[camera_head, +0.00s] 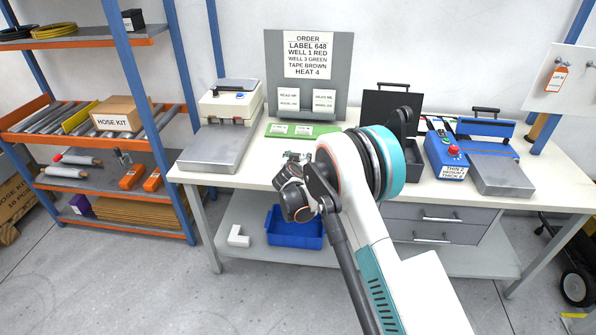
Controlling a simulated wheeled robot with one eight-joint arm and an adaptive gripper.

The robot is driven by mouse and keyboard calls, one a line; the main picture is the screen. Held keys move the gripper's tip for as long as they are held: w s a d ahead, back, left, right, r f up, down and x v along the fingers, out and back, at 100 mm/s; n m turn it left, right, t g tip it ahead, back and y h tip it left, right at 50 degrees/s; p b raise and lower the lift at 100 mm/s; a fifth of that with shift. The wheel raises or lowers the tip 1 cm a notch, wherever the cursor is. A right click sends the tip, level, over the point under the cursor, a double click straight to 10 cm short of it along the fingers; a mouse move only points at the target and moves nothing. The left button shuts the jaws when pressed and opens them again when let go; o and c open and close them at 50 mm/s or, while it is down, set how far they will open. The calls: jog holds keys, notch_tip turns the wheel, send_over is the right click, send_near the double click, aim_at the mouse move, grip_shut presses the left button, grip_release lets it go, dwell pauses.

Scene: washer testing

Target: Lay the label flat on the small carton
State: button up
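Two small white labels (278,129) (303,130) with print lie on the green mat (326,128); the print is too small to read. No carton on the bench is clearly visible as the small carton. My arm hides part of the bench.
An order board (344,75) stands behind the mat, reading label 648. A white machine with a metal plate (215,148) stands left, a blue device (445,155) right. A blue bin (293,232) sits below. A hose kit carton (120,106) is on the left shelf.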

jog(key=shift+f+b, duration=0.55)
jog(key=shift+f, duration=1.6)
jog(key=shift+f, duration=0.2)
jog(key=o, duration=1.1)
jog(key=shift+r, duration=0.1)
